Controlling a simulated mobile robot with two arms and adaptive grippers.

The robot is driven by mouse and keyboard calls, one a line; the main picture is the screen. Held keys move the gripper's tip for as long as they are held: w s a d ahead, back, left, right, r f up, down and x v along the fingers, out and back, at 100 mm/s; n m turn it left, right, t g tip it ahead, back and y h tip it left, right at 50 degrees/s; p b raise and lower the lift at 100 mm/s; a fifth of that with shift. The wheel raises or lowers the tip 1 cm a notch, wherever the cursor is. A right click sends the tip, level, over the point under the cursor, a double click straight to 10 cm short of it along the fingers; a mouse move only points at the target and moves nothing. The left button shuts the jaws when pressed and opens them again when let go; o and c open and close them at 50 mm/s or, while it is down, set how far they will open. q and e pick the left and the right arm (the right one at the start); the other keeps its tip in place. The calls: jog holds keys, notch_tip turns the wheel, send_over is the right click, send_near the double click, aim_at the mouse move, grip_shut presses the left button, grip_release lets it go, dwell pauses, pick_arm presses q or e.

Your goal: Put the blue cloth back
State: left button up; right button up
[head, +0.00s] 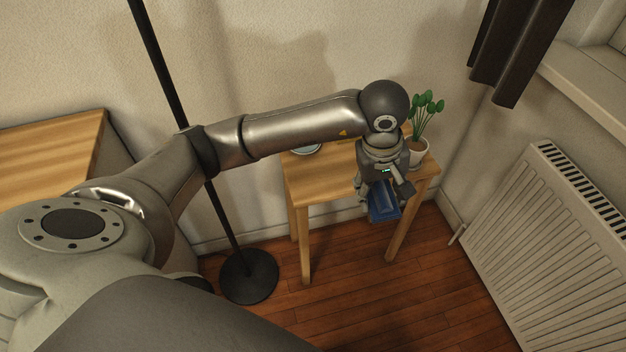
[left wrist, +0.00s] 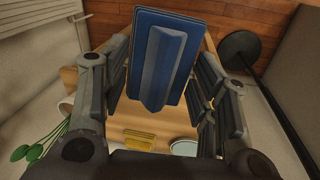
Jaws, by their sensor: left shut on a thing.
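The blue cloth (head: 384,207) shows in the head view below my left gripper (head: 383,190), near the front edge of the small wooden table (head: 322,183). In the left wrist view the blue cloth (left wrist: 182,40) looks like a flat, stiff rectangle with a raised lighter ridge along its middle. My left gripper (left wrist: 163,78) is shut on this ridge, with a finger on each side. The cloth is held in front of the table top. My right gripper is in neither view.
A potted plant (head: 416,155) stands at the table's right end. A round dish (head: 308,150) is at its back left. A yellow item (left wrist: 139,138) lies beside the dish (left wrist: 184,147). A lamp base (head: 248,276) stands left of the table, a radiator (head: 545,240) right.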

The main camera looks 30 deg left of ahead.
pick_arm(q)
jog(key=w+a+r+n+g+y+b, duration=0.1)
jog(key=a+n+g+b, duration=0.1)
jog(key=a, duration=0.5)
send_over(313, 181)
jog(key=d, duration=0.1)
notch_tip(313, 181, down, 8)
jog(key=shift+s, duration=0.15)
jog(key=shift+a+f, duration=0.25)
jog(key=shift+f, duration=0.05)
jog(key=f, duration=0.3)
jog(key=shift+a+f, duration=0.3)
jog(key=shift+f, duration=0.1)
jog(key=o, duration=0.9)
jog(key=shift+r, duration=0.1)
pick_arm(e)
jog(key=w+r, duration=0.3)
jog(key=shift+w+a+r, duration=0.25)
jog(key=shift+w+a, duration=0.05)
pick_arm(q)
jog(key=shift+m, duration=0.3)
